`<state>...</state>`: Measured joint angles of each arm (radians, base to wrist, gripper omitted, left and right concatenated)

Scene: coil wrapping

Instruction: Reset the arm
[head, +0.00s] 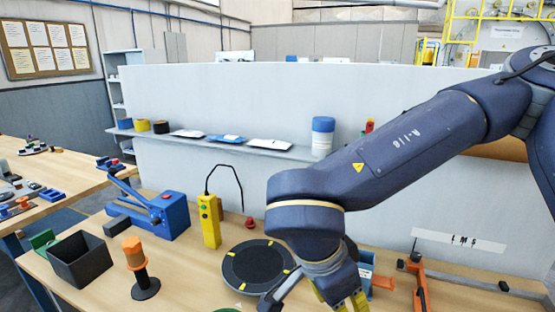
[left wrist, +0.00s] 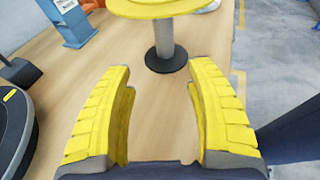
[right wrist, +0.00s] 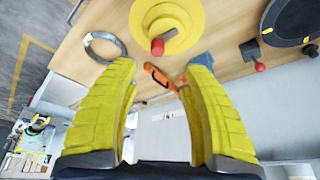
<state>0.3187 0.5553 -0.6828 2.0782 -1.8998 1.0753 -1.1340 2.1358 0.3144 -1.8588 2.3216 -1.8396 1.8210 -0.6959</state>
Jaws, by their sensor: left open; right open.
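My right arm comes in from the right in the head view and hides part of the table. Its gripper (head: 344,301) hangs over the front of the table, right of the black turntable with yellow marks (head: 258,267). In the right wrist view the yellow fingers (right wrist: 157,75) are apart with nothing between them. Beyond them are a yellow disc with a red knob (right wrist: 183,20) and a grey ring (right wrist: 105,44). My left gripper (left wrist: 157,80) is open and empty over bare wood in the left wrist view. It is outside the head view.
A grey post (left wrist: 165,45) on a round black base, topped by a yellow disc (left wrist: 168,9), stands beyond the left fingers. A yellow control box (head: 209,221), a blue press (head: 162,214), a black bin (head: 80,259) and an orange-handled tool (head: 136,262) stand left of the turntable.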

